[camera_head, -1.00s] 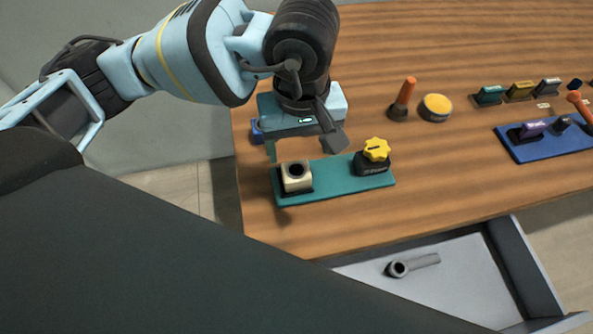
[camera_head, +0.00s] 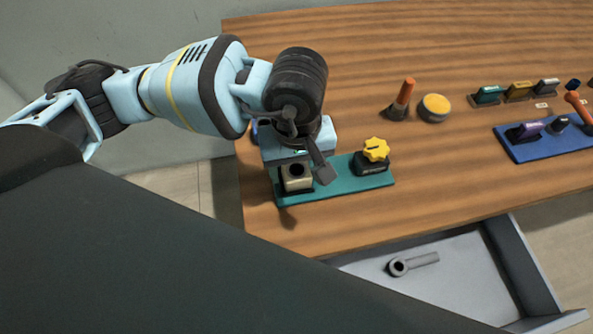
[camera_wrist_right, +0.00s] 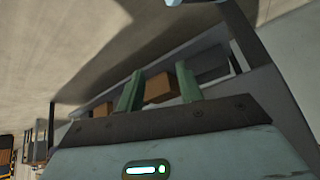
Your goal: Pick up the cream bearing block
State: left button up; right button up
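The cream bearing block (camera_head: 297,180), a squarish piece with a dark round hole in its top, stands at the left end of a teal plate (camera_head: 332,184) on the wooden table. My left gripper (camera_head: 298,172) is just above it, pointing down, with one finger on each side of the block. Its fingers look apart; whether they touch the block cannot be told, as the gripper body hides part of it. My right gripper (camera_wrist_right: 158,92) shows only in the right wrist view, its green fingers apart, with no held thing clear between them.
A black block with a yellow knob (camera_head: 374,154) stands at the plate's right end. An orange-handled piece (camera_head: 402,98) and a yellow-topped round piece (camera_head: 434,107) stand behind. A blue plate (camera_head: 540,148) is at right. An open drawer (camera_head: 450,278) with a grey ring-ended part (camera_head: 412,264) is in front.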

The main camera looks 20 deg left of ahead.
aim_at(300, 172)
pick_arm(q)
jog(key=c, duration=1.1)
jog(key=shift+r, duration=0.1)
jog(key=shift+r, duration=0.3)
jog(key=r, duration=0.3)
jog(key=shift+s+d, duration=0.15)
jog(key=shift+d, duration=0.2)
jog(key=s+d+b, duration=0.1)
jog(key=s+d, duration=0.2)
jog(key=d, duration=0.4)
jog(key=s+d+r+b, duration=0.1)
jog(key=s+d, duration=0.2)
jog(key=d, duration=0.3)
jog(key=shift+s+d+r, duration=0.15)
jog(key=shift+s+d, duration=0.2)
jog(key=shift+s, duration=0.05)
